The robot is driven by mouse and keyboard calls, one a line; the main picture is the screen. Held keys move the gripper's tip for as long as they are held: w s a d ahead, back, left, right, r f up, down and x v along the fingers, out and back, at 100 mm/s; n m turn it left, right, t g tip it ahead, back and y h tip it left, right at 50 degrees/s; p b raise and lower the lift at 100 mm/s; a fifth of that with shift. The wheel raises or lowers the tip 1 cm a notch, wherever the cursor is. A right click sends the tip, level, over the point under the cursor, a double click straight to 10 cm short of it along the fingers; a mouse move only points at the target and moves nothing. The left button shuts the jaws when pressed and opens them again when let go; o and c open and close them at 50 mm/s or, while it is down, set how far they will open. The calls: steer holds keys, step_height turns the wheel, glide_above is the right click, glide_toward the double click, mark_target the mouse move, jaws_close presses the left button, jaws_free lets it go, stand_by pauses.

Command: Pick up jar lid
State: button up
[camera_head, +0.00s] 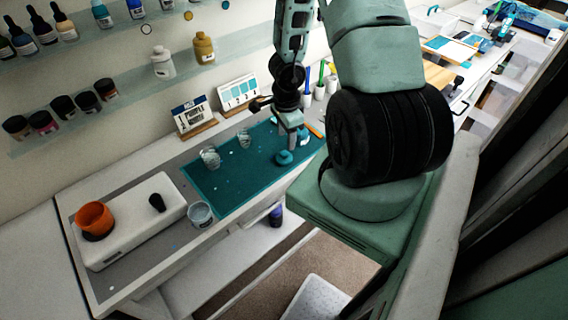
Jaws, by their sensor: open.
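My gripper (292,145) points down over the right part of a teal mat (222,178) on the workbench. Its jaws are open, though the fingers are small and partly merge with the mat's colour. A small round teal piece (284,158) shows right at the fingertips, low over the mat. It may be the jar lid, but it is too small to be sure, and I cannot tell whether the fingers touch it. Two clear ribbed glass vessels (210,157) (244,138) stand on the mat to the left of my gripper.
A clear cup (201,214) stands by the mat's left corner. A white box-like device (135,235) bears an orange cup (95,219) and a small black item (157,202). Calendar-like stands (193,117) are behind the mat. Wall shelves (120,114) hold bottles and jars. The mat's front is clear.

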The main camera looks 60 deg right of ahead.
mark_target(284, 153)
steer(key=shift+w+a+f+b, duration=0.1)
steer(key=shift+w+f+b, duration=0.1)
steer(key=shift+f+b, duration=1.2)
steer(key=shift+w+a+f+b, duration=0.15)
steer(key=shift+f+b, duration=0.5)
steer(key=shift+f, duration=1.3)
steer(key=shift+d, duration=0.1)
steer(key=shift+r, duration=0.1)
steer(key=c, duration=1.1)
